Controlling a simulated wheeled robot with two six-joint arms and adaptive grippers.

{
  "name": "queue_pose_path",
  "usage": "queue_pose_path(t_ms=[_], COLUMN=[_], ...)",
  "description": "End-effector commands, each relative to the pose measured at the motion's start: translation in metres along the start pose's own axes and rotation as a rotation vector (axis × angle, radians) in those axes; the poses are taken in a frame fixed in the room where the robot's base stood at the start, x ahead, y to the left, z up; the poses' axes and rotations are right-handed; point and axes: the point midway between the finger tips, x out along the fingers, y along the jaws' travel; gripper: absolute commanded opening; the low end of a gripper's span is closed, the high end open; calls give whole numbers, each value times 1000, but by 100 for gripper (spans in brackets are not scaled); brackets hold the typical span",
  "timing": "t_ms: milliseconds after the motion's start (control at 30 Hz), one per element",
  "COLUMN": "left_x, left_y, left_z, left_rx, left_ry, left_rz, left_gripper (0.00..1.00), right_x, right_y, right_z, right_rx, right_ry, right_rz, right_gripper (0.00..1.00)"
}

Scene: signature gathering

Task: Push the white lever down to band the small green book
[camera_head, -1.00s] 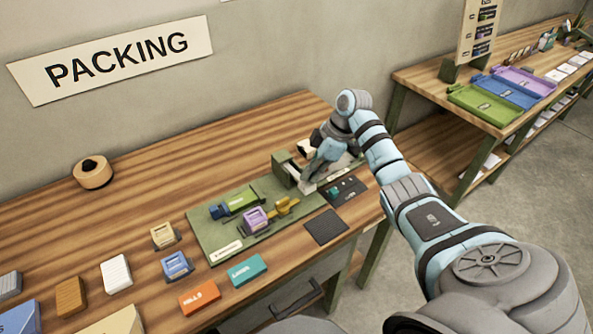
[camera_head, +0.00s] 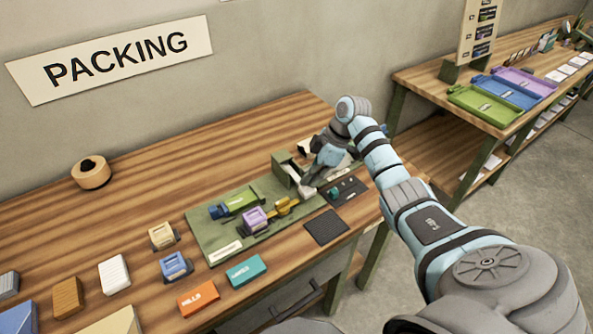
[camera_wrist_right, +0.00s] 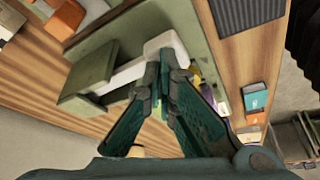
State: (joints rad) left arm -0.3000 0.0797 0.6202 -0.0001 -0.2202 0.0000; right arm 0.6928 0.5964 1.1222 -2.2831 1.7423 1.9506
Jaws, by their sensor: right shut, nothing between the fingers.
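The small green book (camera_head: 240,201) lies on a green banding board (camera_head: 212,244) on the packing table, with a blue piece at its left end. A green upright block (camera_head: 284,168) stands at the board's right end. In the right wrist view the white lever (camera_wrist_right: 166,43) shows as a pale rounded end at my fingertips, beside a green block (camera_wrist_right: 88,75). My right gripper (camera_wrist_right: 164,62) is shut and empty, its tips at or very near the lever; contact is unclear. My left gripper is out of view.
A purple stamp-like piece (camera_head: 254,220) and a yellow piece (camera_head: 287,205) sit on the board. A dark pad (camera_head: 326,228) lies to the right. Orange (camera_head: 198,299) and teal (camera_head: 246,271) boxes lie in front. The table's back is mostly clear.

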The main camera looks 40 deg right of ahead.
Motion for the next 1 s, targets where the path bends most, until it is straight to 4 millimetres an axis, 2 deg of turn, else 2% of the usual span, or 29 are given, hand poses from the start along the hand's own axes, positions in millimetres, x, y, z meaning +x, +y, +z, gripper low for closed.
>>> queue_pose_path(t_ms=[1000], left_x=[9], left_y=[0], left_z=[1], left_rx=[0], left_ry=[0], left_rz=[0], left_gripper=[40], right_x=[16], right_y=[0], right_z=[7], right_rx=[1], right_ry=[0], right_rz=[-1], right_gripper=[0])
